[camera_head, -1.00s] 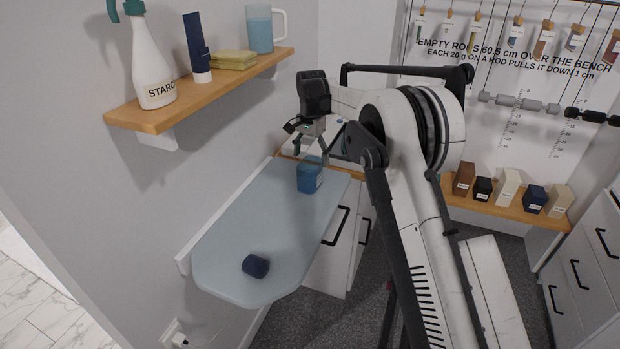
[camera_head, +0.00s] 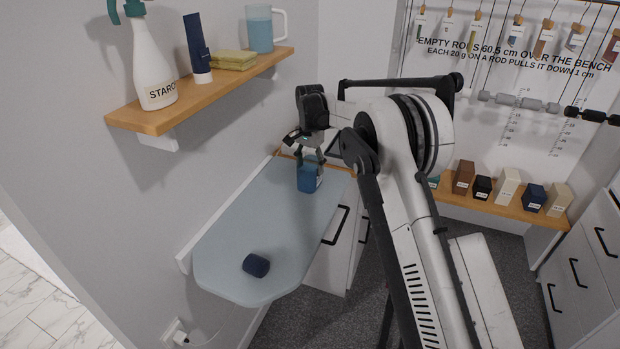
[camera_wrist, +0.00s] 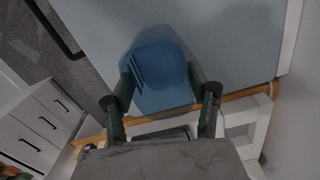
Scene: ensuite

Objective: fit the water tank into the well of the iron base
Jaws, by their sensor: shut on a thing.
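The water tank appears to be the translucent blue box (camera_head: 308,181) at the far end of the ironing board; it also shows in the wrist view (camera_wrist: 160,75). My gripper (camera_head: 310,160) is above it, with its fingers shut on opposite sides of it in the wrist view (camera_wrist: 162,97). The tank looks upright; I cannot tell whether it touches the board. A pale framed piece with a dark recess (camera_wrist: 165,133) lies beyond the board's end, partly hidden by my gripper. I cannot tell whether it is the iron base.
The grey-blue board (camera_head: 240,225) is mostly clear. A small dark blue object (camera_head: 256,265) lies near its front end. A wooden shelf (camera_head: 158,122) above left holds a starch bottle (camera_head: 152,65), a dark tube, yellow cloths and a jug. Drawers (camera_head: 590,260) stand right.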

